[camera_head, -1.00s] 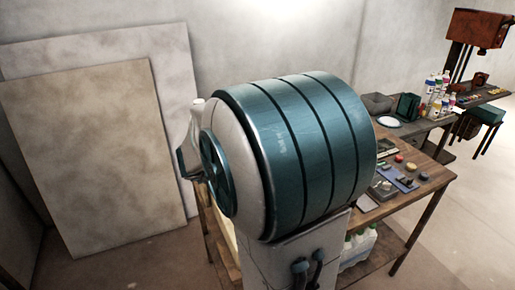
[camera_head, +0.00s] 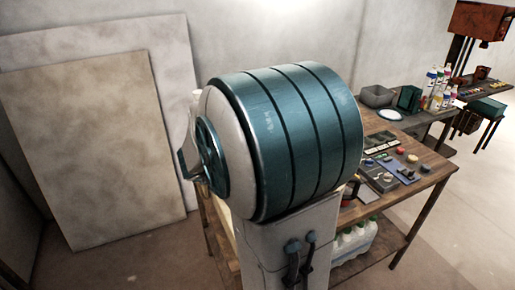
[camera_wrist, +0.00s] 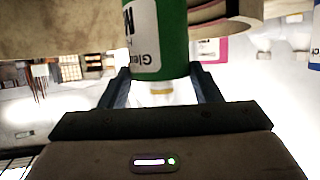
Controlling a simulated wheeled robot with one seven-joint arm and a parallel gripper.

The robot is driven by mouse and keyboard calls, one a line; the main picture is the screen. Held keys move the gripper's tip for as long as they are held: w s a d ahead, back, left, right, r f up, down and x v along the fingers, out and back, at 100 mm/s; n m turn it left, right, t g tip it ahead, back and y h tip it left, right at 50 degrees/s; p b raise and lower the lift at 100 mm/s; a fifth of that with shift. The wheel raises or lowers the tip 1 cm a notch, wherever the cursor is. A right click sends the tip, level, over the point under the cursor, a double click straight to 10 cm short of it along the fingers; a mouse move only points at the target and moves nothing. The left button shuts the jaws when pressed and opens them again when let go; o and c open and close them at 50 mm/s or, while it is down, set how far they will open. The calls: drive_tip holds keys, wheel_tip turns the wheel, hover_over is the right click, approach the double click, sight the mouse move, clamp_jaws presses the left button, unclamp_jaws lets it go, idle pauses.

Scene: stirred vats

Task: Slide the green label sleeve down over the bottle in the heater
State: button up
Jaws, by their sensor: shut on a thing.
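In the wrist view, a green label sleeve (camera_wrist: 172,28) with a white printed panel is between the two dark fingers of my gripper (camera_wrist: 160,72), which is shut on it. A pale, narrow neck-like piece (camera_wrist: 161,90) shows just below the sleeve, close to the palm. The upper part of the sleeve is cut off by the picture's edge. In the head view, my large arm part hides the gripper and the sleeve. I cannot make out the heater or tell whether the sleeve is around its bottle.
In the head view, a wooden workbench (camera_head: 433,174) carries small coloured items. A grey bin (camera_head: 377,96), a dark green box (camera_head: 409,98) and several bottles (camera_head: 437,88) stand behind. Two large panels (camera_head: 95,150) lean on the left wall. Bare floor shows at right.

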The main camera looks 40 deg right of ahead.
wheel_tip(320, 180, down, 4)
drive_tip(key=shift+f+b, duration=0.15)
drive_tip(key=shift+b, duration=0.95)
drive_tip(key=o, duration=0.7)
drive_tip(key=v, duration=1.4)
drive_tip(key=shift+p, duration=0.4)
drive_tip(key=shift+d, duration=0.1)
